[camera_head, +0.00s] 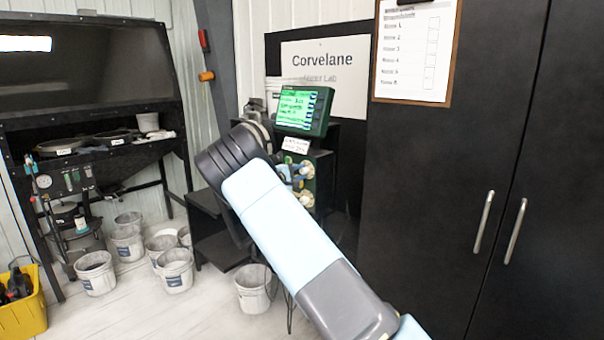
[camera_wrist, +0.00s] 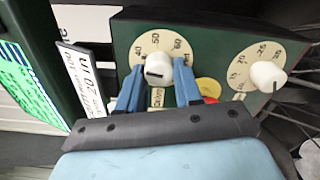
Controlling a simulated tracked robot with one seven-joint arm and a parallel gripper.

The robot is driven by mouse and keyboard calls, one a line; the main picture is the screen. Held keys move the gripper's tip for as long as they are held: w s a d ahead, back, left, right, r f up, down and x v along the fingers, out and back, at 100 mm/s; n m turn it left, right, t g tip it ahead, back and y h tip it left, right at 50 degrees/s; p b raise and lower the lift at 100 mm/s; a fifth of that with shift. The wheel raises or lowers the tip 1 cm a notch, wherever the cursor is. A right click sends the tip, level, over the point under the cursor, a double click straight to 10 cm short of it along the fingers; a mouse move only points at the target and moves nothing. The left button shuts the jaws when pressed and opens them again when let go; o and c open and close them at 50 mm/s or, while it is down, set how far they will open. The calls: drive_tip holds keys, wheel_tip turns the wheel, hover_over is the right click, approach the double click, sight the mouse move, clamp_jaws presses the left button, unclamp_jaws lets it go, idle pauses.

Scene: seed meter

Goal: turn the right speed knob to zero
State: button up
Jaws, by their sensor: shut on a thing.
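A green control box (camera_wrist: 215,42) carries two white knobs on cream dials. In the wrist view one knob (camera_wrist: 158,66) sits between the two blue fingers of my gripper (camera_wrist: 159,72), which is shut on it. Its dial (camera_wrist: 160,42) shows 40, 50 and 60 around the top; the rest is partly hidden. A dark mark shows on the knob's face, but its exact reading is unclear. The other white knob (camera_wrist: 268,76) is to the right, free, on a dial reading about 15 to 35. In the head view my gripper (camera_head: 297,180) is at the front of the box (camera_head: 322,165).
A white label (camera_wrist: 82,80) is between display and knobs. A yellow and red button (camera_wrist: 208,90) is close right of my fingers. Several buckets (camera_head: 175,270) stand on the floor; a black cabinet (camera_head: 450,190) is at right.

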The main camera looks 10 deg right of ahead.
drive_tip(key=n, duration=0.4)
drive_tip(key=shift+a+f+n, duration=0.2)
drive_tip(key=shift+f+n, duration=0.1)
drive_tip(key=shift+n, duration=0.1)
drive_tip(key=n, duration=0.3)
drive_tip(key=shift+n, duration=0.3)
drive_tip(key=n, duration=0.8)
drive_tip(key=shift+s+d, duration=0.1)
drive_tip(key=shift+s, duration=0.05)
drive_tip(key=n, duration=0.7)
drive_tip(key=shift+r, duration=0.2)
drive_tip(key=n, duration=0.4)
drive_tip(key=shift+s+d+n, duration=0.1)
drive_tip(key=shift+n, duration=0.7)
drive_tip(key=shift+f, duration=0.1)
